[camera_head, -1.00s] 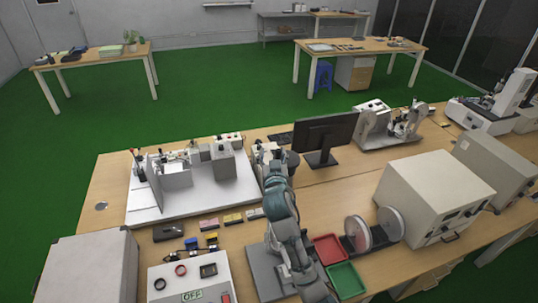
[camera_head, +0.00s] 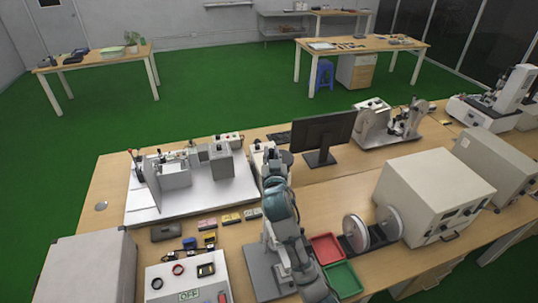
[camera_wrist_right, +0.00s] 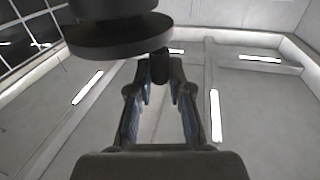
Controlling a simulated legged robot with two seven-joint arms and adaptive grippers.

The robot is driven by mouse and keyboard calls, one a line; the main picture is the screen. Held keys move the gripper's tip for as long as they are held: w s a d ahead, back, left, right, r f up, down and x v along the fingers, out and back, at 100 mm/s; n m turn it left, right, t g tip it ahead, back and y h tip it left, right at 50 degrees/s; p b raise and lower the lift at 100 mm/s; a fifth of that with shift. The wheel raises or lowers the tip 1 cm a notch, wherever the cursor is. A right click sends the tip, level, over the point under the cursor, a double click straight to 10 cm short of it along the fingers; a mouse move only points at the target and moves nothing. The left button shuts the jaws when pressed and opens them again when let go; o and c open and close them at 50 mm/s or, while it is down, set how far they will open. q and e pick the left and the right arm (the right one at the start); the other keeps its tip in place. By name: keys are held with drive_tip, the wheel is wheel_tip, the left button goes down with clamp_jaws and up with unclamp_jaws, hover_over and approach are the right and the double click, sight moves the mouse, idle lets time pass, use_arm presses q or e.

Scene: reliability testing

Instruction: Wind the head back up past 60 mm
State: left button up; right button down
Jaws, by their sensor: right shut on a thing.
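My right arm comes up from the bottom of the head view, and my right gripper (camera_head: 273,166) is at its upper end, small and partly hidden against the test stand. The stand's pale upper part (camera_head: 258,152) shows behind it, above a grey base plate (camera_head: 263,273). In the right wrist view, looking up at the ceiling, my gripper's two fingers (camera_wrist_right: 161,88) are shut on a dark round handle knob (camera_wrist_right: 159,66). The knob hangs beside a dark disc-shaped wheel (camera_wrist_right: 115,42). No millimetre scale is readable. My left gripper is not in view.
A white fixture plate (camera_head: 215,200) lies left of the stand, and a monitor (camera_head: 323,135) stands behind right. A red tray (camera_head: 327,247), a green tray (camera_head: 343,279) and a spool (camera_head: 356,230) are right of my arm. A control box (camera_head: 188,285) is at front left.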

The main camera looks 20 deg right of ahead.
drive_tip(key=shift+d, duration=0.25)
idle(0.6)
drive_tip(key=c, duration=1.1)
unclamp_jaws()
drive_tip(key=shift+w+d+f, duration=0.1)
drive_tip(key=shift+f, duration=0.05)
drive_tip(key=shift+w+d+f, duration=0.15)
drive_tip(key=shift+w+d, duration=0.1)
drive_tip(key=shift+w, duration=0.05)
drive_tip(key=shift+s, duration=0.25)
drive_tip(key=shift+s+a+f, duration=0.1)
drive_tip(key=shift+s+a, duration=0.2)
drive_tip(key=shift+s, duration=1.55)
drive_tip(key=shift+s+a+r, duration=0.1)
drive_tip(key=shift+s+a, duration=0.15)
drive_tip(key=shift+s, duration=1.6)
drive_tip(key=shift+s+a+f, duration=0.1)
drive_tip(key=shift+s+a, duration=0.2)
drive_tip(key=shift+s, duration=1.55)
